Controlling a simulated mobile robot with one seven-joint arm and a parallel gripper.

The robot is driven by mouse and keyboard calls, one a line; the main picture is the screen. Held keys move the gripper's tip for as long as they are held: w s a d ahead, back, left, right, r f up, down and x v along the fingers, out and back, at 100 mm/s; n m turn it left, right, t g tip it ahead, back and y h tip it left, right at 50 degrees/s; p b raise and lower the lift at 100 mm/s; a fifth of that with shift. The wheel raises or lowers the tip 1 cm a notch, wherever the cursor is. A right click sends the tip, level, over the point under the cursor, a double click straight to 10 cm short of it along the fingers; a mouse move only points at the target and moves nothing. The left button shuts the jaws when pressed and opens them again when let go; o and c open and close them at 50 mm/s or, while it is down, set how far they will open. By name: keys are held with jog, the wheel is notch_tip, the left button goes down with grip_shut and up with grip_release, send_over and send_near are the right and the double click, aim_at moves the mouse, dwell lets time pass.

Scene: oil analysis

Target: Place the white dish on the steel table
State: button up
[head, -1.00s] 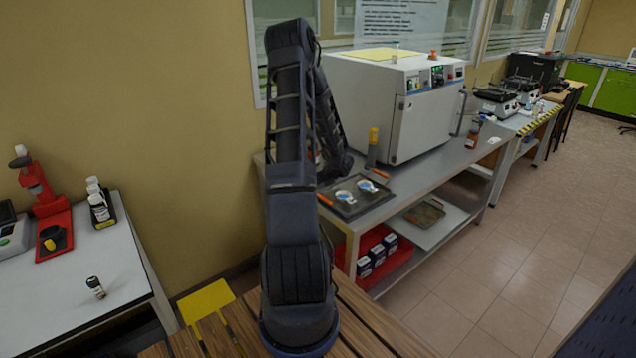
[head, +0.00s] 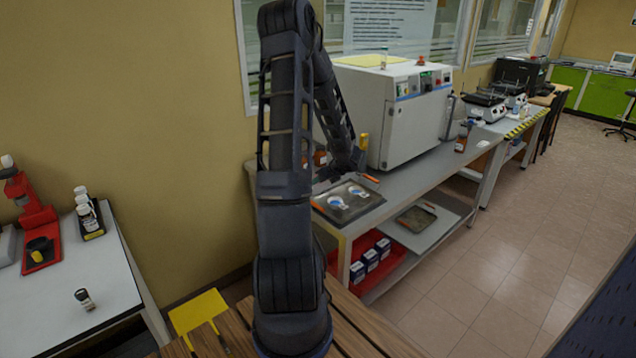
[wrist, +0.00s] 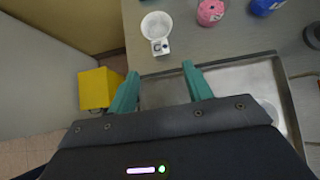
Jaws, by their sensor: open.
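In the wrist view, a small round white dish (wrist: 157,24) with a square marked tab sits on the grey steel table (wrist: 187,48), near its left edge. My gripper (wrist: 160,70) has its two teal fingers spread, with nothing between them. The dish lies just beyond the fingertips, apart from them. In the head view the steel table (head: 405,185) stands to the right of my arm.
A metal tray (wrist: 238,76) lies under the right finger; in the head view the tray (head: 352,213) holds two white round items. Pink (wrist: 210,12) and blue (wrist: 266,5) items stand beyond. A large white oven (head: 400,115) occupies the table's back. A yellow stool (head: 198,310) is left.

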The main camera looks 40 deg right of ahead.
jog(key=w+a+r+m+h, duration=0.2)
jog(key=w+a+r+m, duration=0.1)
jog(key=r+m, duration=0.3)
jog(key=w+a+r+m+h, duration=0.2)
jog(key=w+r+m, duration=0.15)
jog(key=r, duration=0.45)
jog(key=s+a+r+m+h, duration=0.1)
jog(key=s+a+r+m, duration=0.1)
jog(key=a+r+m, duration=0.75)
jog(key=s+a+r+m+g+y, duration=0.2)
jog(key=s+a+m, duration=0.6)
jog(key=a, duration=0.7)
jog(key=s+a+r+m+g+y, duration=0.2)
jog(key=s+a+r+m+y, duration=0.1)
jog(key=s+a+m, duration=0.6)
jog(key=s+a, duration=0.4)
jog(key=a, duration=0.2)
jog(key=shift+s+a+r, duration=0.2)
jog(key=shift+s+a, duration=0.05)
jog(key=shift+a, duration=0.05)
